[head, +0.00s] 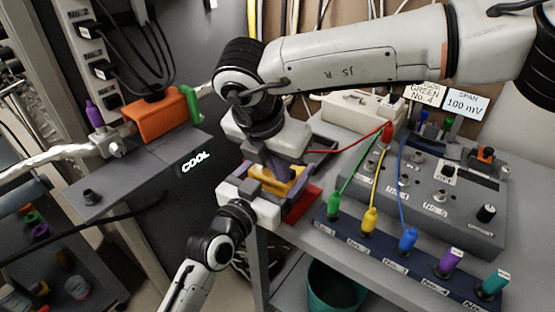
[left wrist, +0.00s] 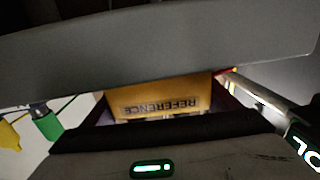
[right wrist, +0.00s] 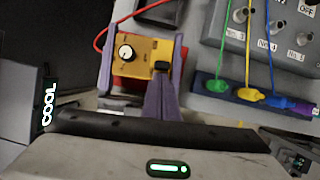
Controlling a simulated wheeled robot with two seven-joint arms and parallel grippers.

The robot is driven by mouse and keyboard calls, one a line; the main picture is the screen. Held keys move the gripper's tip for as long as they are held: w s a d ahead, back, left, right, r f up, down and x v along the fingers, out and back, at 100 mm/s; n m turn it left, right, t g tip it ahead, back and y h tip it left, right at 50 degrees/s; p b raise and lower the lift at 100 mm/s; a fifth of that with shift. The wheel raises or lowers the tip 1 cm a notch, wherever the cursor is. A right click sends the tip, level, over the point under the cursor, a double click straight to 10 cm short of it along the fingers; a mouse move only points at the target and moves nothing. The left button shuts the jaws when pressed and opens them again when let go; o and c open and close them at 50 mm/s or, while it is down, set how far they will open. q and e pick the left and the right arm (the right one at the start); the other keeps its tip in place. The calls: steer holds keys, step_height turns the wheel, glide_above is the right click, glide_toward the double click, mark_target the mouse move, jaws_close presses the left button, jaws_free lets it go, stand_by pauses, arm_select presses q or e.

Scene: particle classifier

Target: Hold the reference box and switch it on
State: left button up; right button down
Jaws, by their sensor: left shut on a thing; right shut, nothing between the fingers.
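The yellow reference box (head: 275,183) is between the purple fingers of my left gripper (head: 268,187), near the bench's left corner. In the left wrist view its yellow face (left wrist: 165,98) reads REFERENCE, upside down. In the right wrist view its top (right wrist: 140,52) shows a white dial (right wrist: 125,52) and a small black switch (right wrist: 161,66). My right gripper (right wrist: 161,78) is shut and empty above the box, its tips right by the switch. I cannot tell whether they touch it, or which way the switch is set.
A red pad (head: 306,203) lies at the bench corner beside the box. A grey panel (head: 420,195) and a dark strip with several coloured plugs (head: 385,258) stand to the right. Red, green, yellow and blue cables run nearby. A black COOL unit (head: 195,165) is left.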

arm_select(q)
steer(key=shift+f, duration=0.1)
arm_select(e)
steer(key=shift+f, duration=0.1)
steer(key=shift+w+d, duration=0.4)
steer(key=shift+w, duration=0.25)
steer(key=shift+w+d, duration=0.35)
steer(key=shift+w, duration=0.3)
steer(key=shift+a+r, duration=0.1)
steer(key=shift+r, duration=0.45)
steer(key=v, duration=0.9)
steer(key=shift+s+a, duration=0.15)
steer(key=shift+s, duration=0.2)
arm_select(q)
steer(key=o, duration=1.6)
